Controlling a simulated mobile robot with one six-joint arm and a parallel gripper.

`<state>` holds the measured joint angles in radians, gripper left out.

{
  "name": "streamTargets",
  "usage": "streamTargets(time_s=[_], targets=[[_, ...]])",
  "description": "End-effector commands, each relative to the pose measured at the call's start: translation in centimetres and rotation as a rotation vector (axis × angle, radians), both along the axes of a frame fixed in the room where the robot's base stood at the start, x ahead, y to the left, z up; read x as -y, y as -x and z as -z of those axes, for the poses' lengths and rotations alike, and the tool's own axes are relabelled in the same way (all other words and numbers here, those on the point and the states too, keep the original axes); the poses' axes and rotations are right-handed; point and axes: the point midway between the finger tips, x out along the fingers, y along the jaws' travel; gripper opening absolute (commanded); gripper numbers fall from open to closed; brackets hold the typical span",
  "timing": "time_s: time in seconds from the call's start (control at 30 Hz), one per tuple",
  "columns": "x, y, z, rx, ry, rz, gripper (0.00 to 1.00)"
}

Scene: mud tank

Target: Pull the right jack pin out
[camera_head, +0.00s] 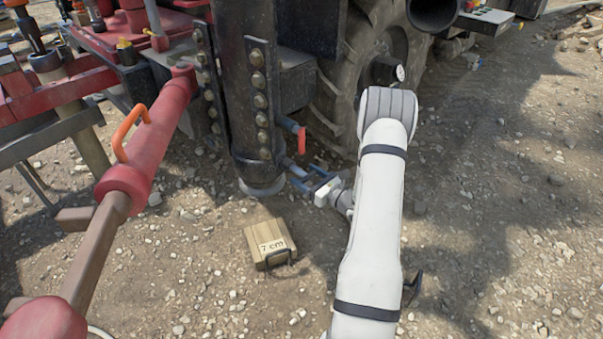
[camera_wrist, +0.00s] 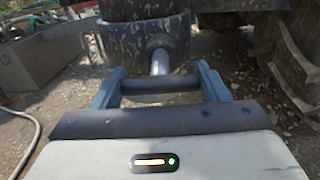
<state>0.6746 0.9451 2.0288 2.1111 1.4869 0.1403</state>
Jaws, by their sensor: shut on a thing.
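The right jack (camera_head: 258,100) is a dark upright post with a bolted flange; its lower end also shows in the wrist view (camera_wrist: 118,35). The jack pin (camera_wrist: 159,63) is a grey metal rod with a dark crossbar handle, and its far end meets the jack's lower body. In the head view the pin (camera_head: 288,163) shows small at the jack's lower right side. My gripper (camera_head: 306,178) has blue fingers. In the wrist view the fingers (camera_wrist: 159,86) are at both ends of the crossbar, shut on it. How deep the rod sits is hidden.
A large tyre (camera_head: 340,95) stands close behind. A red-handled fitting (camera_head: 300,138) sticks out just above the pin. A wooden block marked 7 cm (camera_head: 270,243) lies on the gravel in front. A red bar (camera_head: 150,150) slants across the left. Gravel at right is open.

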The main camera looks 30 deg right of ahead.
Motion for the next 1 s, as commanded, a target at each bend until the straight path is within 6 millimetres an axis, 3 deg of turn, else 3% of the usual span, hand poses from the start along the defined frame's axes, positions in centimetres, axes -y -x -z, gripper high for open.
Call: streamTargets(time_s=[0.17,0.2,0.43,0.73,1.0], targets=[[0.2,0.3,0.3,-0.006,-0.003,0.006,0.27],[0.2,0.3,0.3,-0.006,-0.003,0.006,0.71],[0.1,0.2,0.2,-0.005,-0.002,0.004,0.90],[0.2,0.5,0.1,-0.005,-0.002,0.003,0.90],[1.8,4.5,0.0,-0.005,-0.003,0.007,0.90]])
